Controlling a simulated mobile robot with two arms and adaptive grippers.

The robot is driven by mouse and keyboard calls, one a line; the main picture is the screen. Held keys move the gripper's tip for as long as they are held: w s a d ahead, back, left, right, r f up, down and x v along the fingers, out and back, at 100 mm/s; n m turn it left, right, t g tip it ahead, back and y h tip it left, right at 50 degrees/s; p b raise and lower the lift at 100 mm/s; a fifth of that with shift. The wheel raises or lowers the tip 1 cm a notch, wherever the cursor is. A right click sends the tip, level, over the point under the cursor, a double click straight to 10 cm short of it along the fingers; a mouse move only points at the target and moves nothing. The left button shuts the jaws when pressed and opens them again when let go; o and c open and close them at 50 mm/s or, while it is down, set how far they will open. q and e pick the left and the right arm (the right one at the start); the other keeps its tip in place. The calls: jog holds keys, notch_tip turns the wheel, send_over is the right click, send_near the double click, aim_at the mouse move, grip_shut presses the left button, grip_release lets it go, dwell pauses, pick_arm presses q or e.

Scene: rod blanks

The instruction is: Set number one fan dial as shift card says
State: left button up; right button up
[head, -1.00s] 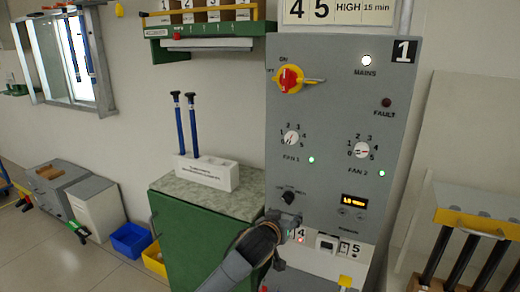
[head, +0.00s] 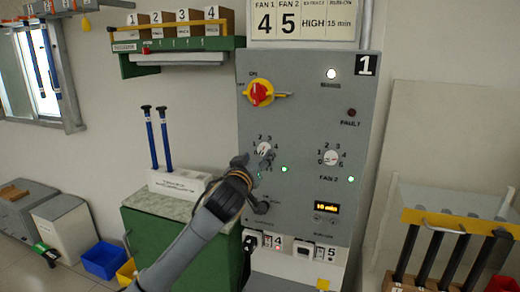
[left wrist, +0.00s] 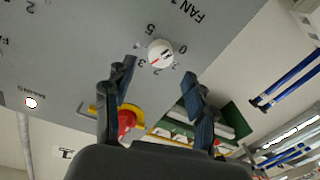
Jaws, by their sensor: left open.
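The number one fan dial (head: 264,149) is a white round knob on the upper left of the grey control panel (head: 300,110), above the FAN 1 label. It shows near the middle top of the left wrist view (left wrist: 160,53), with a red mark on its face. I cannot tell its setting surely. My left gripper (head: 254,161) is at the dial in the head view. In the left wrist view its open fingers (left wrist: 159,72) stand either side of and short of the dial, empty. The shift card (head: 304,20) reads FAN 1 4, FAN 2 5, HIGH, 15 min. My right gripper is not in view.
A green cabinet (head: 160,240) carries a white holder (head: 180,183) with two blue rods.

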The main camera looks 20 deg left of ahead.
aim_at(263, 151)
pick_arm(q)
jog(key=shift+w+p, duration=0.35)
jog(key=shift+w, duration=1.65)
jog(key=c, duration=1.2)
jog(key=shift+o, duration=0.2)
jog(key=shift+m, duration=0.3)
jog(key=m+p, duration=0.1)
jog(key=m, duration=0.3)
jog(key=shift+m, duration=0.3)
jog(key=shift+f+m+h+p, duration=0.1)
jog(key=shift+m+h+p, duration=0.2)
jog(key=shift+m+p, duration=1.35)
jog(key=shift+m+t+b, duration=0.3)
jog(key=shift+m+b, duration=0.4)
jog(key=shift+m, duration=0.15)
